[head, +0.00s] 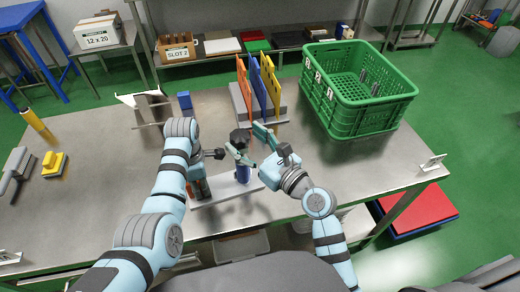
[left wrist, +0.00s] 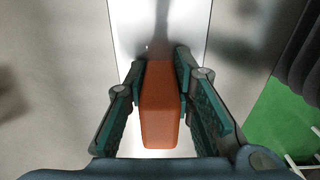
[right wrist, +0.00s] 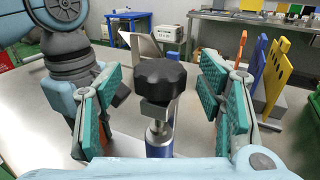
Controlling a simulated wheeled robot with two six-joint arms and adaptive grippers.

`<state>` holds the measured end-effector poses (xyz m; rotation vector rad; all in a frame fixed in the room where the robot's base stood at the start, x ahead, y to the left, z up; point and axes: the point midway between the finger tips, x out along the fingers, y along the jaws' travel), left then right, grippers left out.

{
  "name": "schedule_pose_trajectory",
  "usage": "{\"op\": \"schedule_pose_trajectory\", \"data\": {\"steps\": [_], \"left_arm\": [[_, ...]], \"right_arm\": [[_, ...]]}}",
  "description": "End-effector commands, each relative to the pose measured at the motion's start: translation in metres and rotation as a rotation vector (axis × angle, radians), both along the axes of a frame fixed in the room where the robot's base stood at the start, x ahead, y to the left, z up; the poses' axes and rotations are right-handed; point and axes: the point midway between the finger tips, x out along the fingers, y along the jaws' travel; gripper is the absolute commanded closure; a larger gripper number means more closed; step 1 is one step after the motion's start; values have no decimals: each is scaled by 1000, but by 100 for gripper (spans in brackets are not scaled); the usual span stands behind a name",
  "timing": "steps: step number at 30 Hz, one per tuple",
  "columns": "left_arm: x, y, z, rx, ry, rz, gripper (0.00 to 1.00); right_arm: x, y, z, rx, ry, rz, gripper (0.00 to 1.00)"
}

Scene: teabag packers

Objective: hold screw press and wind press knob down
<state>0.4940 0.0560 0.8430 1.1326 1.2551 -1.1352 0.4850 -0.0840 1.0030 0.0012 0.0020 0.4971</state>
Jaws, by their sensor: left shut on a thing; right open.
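The screw press has a black lobed knob (head: 240,136) on a metal screw, a blue column (head: 243,175) and a white base plate (head: 216,196). My left gripper (left wrist: 161,68) is shut on an orange block-shaped handle (left wrist: 160,110) over the white plate (left wrist: 160,18); in the head view it is at the plate's left end. My right gripper (right wrist: 163,95) is open, with one finger on each side of the black knob (right wrist: 160,80). The right wrist view shows gaps between the fingers and the knob. The metal screw and blue column show below it.
A green crate (head: 335,122) stands at the back right. Orange, blue and yellow upright panels (head: 260,85) stand in a grey block behind the press. A tilted metal piece (head: 150,105) and a small blue block (head: 184,100) lie behind my left arm.

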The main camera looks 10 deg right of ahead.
Motion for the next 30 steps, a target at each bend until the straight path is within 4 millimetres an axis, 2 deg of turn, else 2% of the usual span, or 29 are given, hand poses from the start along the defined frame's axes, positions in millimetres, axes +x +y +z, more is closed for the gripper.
{"op": "schedule_pose_trajectory", "data": {"steps": [7, 10, 14, 20, 23, 24, 26, 27, 30], "left_arm": [[0, 0, 0, 0, 0, 1, 100], [0, 0, 0, 0, 0, 0, 100], [0, 0, 0, 0, 0, 0, 100], [0, 0, 0, 1, 0, 0, 100], [0, 0, 0, 1, 0, 0, 100], [0, 0, 0, 1, 0, 0, 100], [0, 0, 0, 1, 0, 0, 100], [0, 0, 0, 1, 0, 0, 100], [0, 0, 0, 0, -1, 0, 100]], "right_arm": [[-60, -32, -1, -5, 3, 2, 38], [-75, -41, -1, -5, 2, 1, 38], [-83, -45, 0, -2, 1, 1, 38], [-83, -45, 0, -1, 0, 0, 38], [-75, -46, 11, -15, -34, 4, 38], [-66, -50, 20, -41, -62, 12, 38], [-45, -59, 22, -64, -66, 49, 38], [-31, -66, 16, -72, -36, 108, 38], [-13, -83, 3, -74, 37, 261, 38]]}}
